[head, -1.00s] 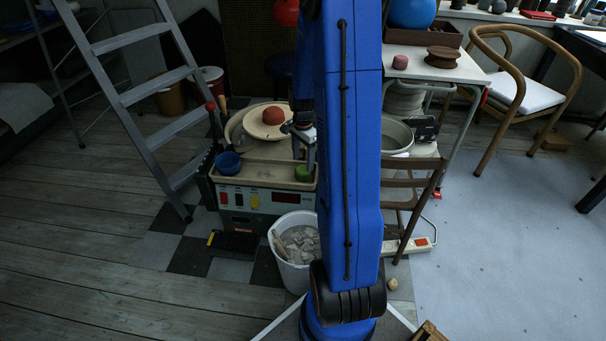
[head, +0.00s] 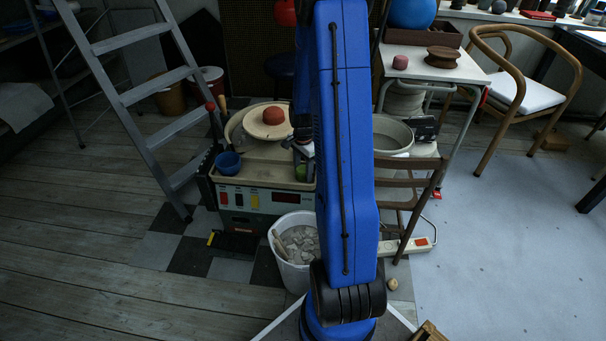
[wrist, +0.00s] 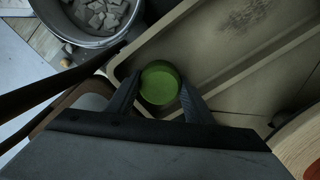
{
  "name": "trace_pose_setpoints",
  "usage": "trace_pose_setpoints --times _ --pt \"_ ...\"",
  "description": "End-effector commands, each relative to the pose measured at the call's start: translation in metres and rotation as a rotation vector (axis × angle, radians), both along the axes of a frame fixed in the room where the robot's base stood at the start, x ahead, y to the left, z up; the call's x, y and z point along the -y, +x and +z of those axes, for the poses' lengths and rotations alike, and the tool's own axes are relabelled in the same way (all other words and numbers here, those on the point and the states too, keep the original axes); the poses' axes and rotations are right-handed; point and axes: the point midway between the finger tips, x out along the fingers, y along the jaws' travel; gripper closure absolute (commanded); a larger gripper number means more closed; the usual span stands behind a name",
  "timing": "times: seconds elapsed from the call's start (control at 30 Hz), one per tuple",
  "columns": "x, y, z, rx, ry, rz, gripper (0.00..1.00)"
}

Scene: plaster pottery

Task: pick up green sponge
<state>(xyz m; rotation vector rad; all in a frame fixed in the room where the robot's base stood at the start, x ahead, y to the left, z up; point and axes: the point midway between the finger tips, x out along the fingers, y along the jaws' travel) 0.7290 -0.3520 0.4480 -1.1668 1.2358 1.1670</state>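The green sponge (wrist: 160,83) is small and round, and lies in the beige tray (wrist: 231,73) at the front of the pottery wheel. In the head view the sponge (head: 300,173) sits near the tray's right end, partly hidden by my arm. My gripper (wrist: 160,78) is open, with one finger on each side of the sponge in the wrist view. I cannot tell whether the fingers touch it. In the head view my gripper (head: 303,158) is just above the sponge, mostly hidden behind my blue arm.
A blue bowl (head: 228,162) stands at the tray's left end. A white bucket of clay pieces (head: 293,262) stands on the floor in front. A wheel disc with a red lump (head: 273,115) is behind the tray. A brown wooden chair (head: 408,182) stands close on the right.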

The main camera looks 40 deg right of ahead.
Motion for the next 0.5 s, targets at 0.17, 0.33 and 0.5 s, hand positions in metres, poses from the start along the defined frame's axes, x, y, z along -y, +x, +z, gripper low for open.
trace_pose_setpoints --times 0.17,0.33,0.5 --pt "0.0000 0.0000 0.0002 0.000 0.000 0.000 0.74" --pt "0.0000 0.0001 0.0003 0.000 0.000 0.000 0.74" --pt "0.0003 0.0006 0.0079 0.002 -0.001 0.000 0.74"
